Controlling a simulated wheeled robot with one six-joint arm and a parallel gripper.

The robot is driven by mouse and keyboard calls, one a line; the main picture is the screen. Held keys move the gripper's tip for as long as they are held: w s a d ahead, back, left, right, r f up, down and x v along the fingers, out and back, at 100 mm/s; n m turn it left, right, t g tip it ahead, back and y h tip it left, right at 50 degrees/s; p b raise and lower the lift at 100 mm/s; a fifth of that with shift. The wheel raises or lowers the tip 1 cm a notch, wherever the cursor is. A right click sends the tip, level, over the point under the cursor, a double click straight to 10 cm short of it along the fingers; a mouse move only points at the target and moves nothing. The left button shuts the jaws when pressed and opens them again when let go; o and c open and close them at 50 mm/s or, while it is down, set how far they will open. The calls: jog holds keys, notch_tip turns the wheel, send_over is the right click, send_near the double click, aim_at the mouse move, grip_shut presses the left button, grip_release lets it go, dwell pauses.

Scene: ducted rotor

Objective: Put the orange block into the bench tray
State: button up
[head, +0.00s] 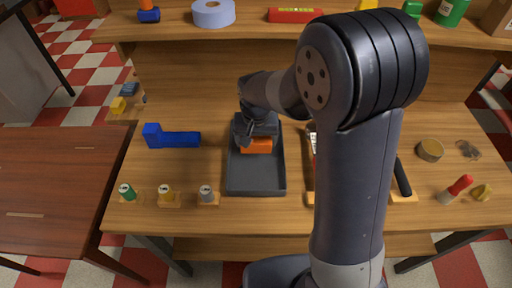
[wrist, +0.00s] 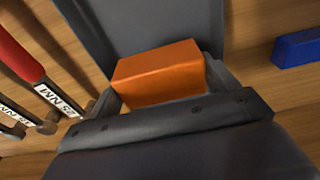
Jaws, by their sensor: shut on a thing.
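The orange block (head: 257,145) is at the far half of the dark grey bench tray (head: 256,184), within its outline in the head view. My gripper (head: 254,138) is over that end of the tray and shut on the block. In the wrist view the orange block (wrist: 158,74) sits between the gripper's fingers (wrist: 165,92), with the tray's grey floor (wrist: 145,22) behind it. I cannot tell whether the block touches the tray floor. The finger tips are partly hidden by the block and the gripper body.
A blue L-shaped block (head: 172,137) lies left of the tray. Several small capped items, one green (head: 127,192), stand at the front left. Red-handled tools (wrist: 22,55) lie right of the tray, partly behind my arm. A round wooden piece (head: 430,150) is at the right.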

aim_at(256, 150)
jog(key=shift+f, duration=2.35)
jog(key=shift+f, duration=0.2)
jog(key=o, duration=0.9)
jog(key=shift+o, duration=0.2)
jog(key=shift+r, duration=0.1)
jog(key=r, duration=0.4)
jog(key=s+r, duration=0.1)
jog(key=r, duration=0.7)
jog(key=shift+s+r, duration=0.1)
jog(key=shift+s, duration=0.1)
